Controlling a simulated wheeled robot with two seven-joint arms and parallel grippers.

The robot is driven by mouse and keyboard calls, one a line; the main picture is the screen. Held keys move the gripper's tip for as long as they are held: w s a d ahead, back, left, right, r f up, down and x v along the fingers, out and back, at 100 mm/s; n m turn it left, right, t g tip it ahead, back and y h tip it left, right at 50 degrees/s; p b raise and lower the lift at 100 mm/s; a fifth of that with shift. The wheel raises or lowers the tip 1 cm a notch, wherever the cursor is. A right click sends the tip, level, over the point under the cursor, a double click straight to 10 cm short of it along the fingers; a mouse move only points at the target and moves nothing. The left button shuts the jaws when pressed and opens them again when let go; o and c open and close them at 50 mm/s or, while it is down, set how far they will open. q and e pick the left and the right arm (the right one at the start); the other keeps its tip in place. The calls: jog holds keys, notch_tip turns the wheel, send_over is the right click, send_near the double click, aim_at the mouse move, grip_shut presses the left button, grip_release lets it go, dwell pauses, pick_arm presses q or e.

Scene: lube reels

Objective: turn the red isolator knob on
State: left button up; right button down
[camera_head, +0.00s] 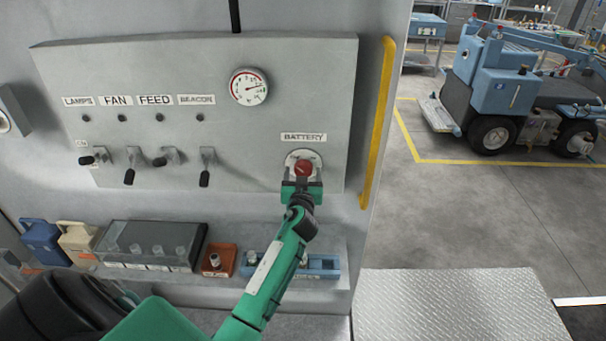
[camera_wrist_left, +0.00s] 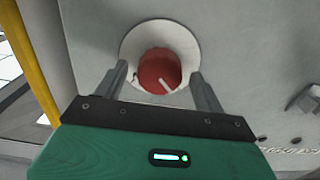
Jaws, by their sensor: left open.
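The red isolator knob (camera_head: 304,168) sits on a pale round plate under the BATTERY label (camera_head: 303,137), at the lower right of the grey panel. In the left wrist view the knob (camera_wrist_left: 160,70) shows a white pointer line slanting toward its lower right. My left gripper (camera_head: 303,180) is at the knob, its fingers open. In the left wrist view the left gripper's two fingers (camera_wrist_left: 160,82) stand on either side of the knob, with visible gaps. Whether the fingertips touch the plate I cannot tell. My right gripper is not in view.
Several toggle switches (camera_head: 130,166) and a round gauge (camera_head: 248,87) are on the panel. A yellow handrail (camera_head: 377,120) runs along its right. Below, a ledge holds a clear-lidded box (camera_head: 150,245), an orange tray (camera_head: 219,261) and a blue tray (camera_head: 323,265).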

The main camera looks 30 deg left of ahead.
pick_arm(q)
jog(key=c, duration=1)
